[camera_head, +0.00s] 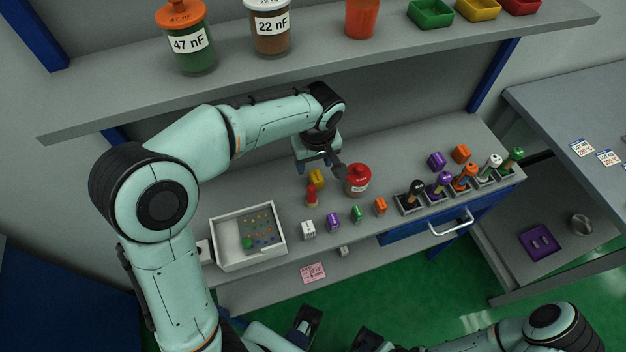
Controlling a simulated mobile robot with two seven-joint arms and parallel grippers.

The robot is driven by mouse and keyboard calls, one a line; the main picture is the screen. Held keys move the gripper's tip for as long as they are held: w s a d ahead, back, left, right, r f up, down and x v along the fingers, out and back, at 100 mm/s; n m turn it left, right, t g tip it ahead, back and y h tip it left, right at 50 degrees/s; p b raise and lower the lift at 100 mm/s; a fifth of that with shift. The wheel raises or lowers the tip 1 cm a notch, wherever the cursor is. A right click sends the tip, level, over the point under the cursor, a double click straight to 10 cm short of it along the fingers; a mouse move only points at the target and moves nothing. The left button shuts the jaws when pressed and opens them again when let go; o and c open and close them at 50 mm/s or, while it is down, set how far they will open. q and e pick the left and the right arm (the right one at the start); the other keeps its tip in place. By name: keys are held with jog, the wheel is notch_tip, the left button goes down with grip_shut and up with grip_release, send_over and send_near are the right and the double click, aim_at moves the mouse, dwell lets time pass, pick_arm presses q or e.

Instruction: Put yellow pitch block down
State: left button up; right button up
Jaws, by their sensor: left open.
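The yellow pitch block (317,178) sits on the grey workbench (440,150), behind a small red peg-like piece (311,196). My left gripper (320,170) is just above and around the yellow block's spot, pointing down, with its fingers apart. The block shows below the gripper and looks to be resting on the bench; whether a finger touches it I cannot tell. My right arm (550,318) is low at the bottom right, and its gripper cannot be made out clearly.
A red jar (358,180) stands close right of my left gripper. White, purple, green and orange blocks (333,220) line the front. A white tray (220,262) is at left, and holders with coloured tools (440,192) at right. The shelf (400,60) overhangs behind.

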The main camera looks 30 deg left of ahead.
aim_at(317, 176)
pick_arm(q)
jog(key=shift+w+f+b, duration=0.1)
jog(key=shift+w+f, duration=0.15)
jog(key=shift+f, duration=1)
jog(key=shift+w+f+b, duration=0.15)
jog(key=shift+w+f, duration=0.05)
jog(key=shift+f, duration=1.05)
jog(key=shift+w+f+b, duration=0.1)
jog(key=shift+w+f, duration=0.15)
jog(key=shift+f, duration=1)
grip_shut()
